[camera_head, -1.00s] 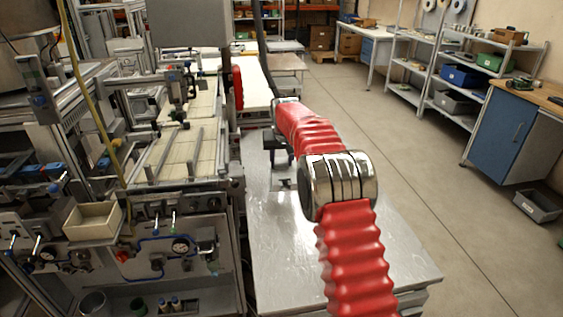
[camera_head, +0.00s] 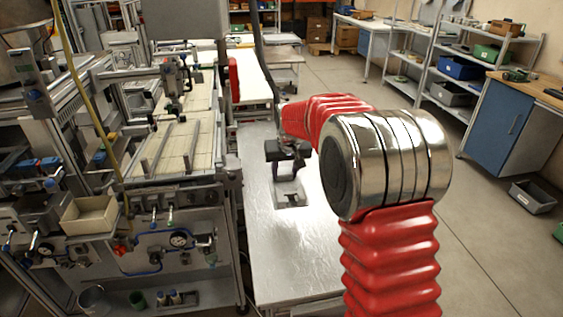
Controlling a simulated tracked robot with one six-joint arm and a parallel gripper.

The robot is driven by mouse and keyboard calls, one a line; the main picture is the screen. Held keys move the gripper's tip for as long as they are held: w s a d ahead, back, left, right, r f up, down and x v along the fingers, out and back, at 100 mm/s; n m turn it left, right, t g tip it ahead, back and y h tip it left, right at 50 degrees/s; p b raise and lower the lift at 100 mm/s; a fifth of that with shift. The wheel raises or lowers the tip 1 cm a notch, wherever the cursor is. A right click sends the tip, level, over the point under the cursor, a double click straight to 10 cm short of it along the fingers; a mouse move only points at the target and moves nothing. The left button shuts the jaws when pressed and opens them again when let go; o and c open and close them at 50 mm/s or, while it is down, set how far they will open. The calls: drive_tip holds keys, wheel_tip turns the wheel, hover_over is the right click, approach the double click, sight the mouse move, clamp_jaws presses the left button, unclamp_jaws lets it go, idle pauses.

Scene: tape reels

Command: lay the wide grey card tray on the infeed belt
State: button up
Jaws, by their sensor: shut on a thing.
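My gripper (camera_head: 289,180) points down over the metal table, in the middle of the view. It is shut on a small grey piece, which I take to be the wide grey card tray (camera_head: 291,200). The tray is small in the view and partly hidden by the gripper. I cannot tell whether it touches the table top or hangs just above it. The infeed belt appears to be the cream slatted belt (camera_head: 203,150) on the machine at left, with metal rails along it. The gripper is to the right of this belt.
The bare metal table (camera_head: 285,255) runs along the machine's right side. A cream box (camera_head: 90,214) sits on the machine's front left. A red upright part (camera_head: 234,77) stands beyond the belt. Shelves (camera_head: 455,70) and a blue cabinet (camera_head: 495,122) line the right; the floor between is open.

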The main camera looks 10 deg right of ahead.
sight(293, 206)
drive_tip(key=s, duration=0.4)
drive_tip(key=s+f, duration=0.1)
drive_tip(key=s, duration=0.7)
drive_tip(key=shift+s+a+f, duration=0.1)
drive_tip(key=shift+s+f, duration=0.05)
drive_tip(key=shift+s, duration=0.2)
drive_tip(key=shift+s, duration=0.1)
